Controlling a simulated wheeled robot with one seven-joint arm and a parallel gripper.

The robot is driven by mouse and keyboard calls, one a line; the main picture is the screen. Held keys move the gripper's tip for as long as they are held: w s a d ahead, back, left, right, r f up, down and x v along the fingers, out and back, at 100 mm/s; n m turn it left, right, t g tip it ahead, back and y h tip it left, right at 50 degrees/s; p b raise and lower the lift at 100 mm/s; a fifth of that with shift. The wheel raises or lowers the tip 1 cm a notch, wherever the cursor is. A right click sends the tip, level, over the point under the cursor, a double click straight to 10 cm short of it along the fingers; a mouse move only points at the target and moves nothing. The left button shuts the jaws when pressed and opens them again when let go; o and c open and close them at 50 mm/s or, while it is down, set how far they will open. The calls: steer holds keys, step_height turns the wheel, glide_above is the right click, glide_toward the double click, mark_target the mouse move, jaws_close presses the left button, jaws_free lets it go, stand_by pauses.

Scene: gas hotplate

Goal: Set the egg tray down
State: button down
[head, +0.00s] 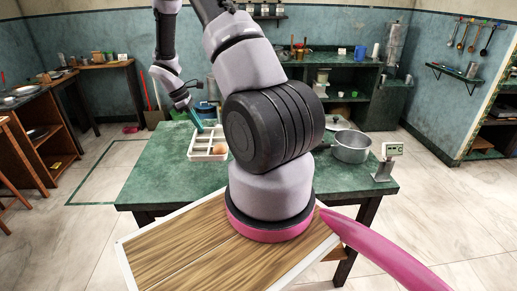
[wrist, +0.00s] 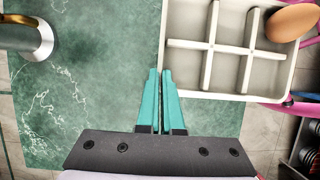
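The white egg tray (head: 201,154) is at the left half of the green table in the head view, divided into compartments. One brown egg (head: 220,149) sits in it; in the wrist view the egg (wrist: 292,22) lies in a compartment at the upper right. My gripper (wrist: 160,72) has teal fingers closed nearly together on the tray's left wall in the wrist view. The tray (wrist: 215,96) looks level and extends past the table edge in that view. I cannot tell whether its underside touches the table. In the head view my arm hides part of the tray's right side.
A metal pot (head: 350,146) and a small scale (head: 388,160) stand on the right of the green table (head: 160,178). A metal vessel (wrist: 28,36) shows at the wrist view's upper left. The table's front left is clear.

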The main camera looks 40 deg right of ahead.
steer(key=f+n+t, duration=0.1)
steer(key=f+n, duration=0.2)
steer(key=n, duration=0.1)
steer(key=f+n+t, duration=0.2)
steer(key=f+n, duration=0.2)
steer(key=n, duration=0.1)
steer(key=w+f+n+t, duration=0.1)
steer(key=f+n+t, duration=0.1)
steer(key=f+n, duration=0.2)
steer(key=shift+a+f+n, duration=0.2)
steer(key=shift+a+n, duration=0.2)
steer(key=shift+n, duration=0.1)
steer(key=shift+s+f, duration=0.1)
steer(key=c, duration=1.1)
jaws_free()
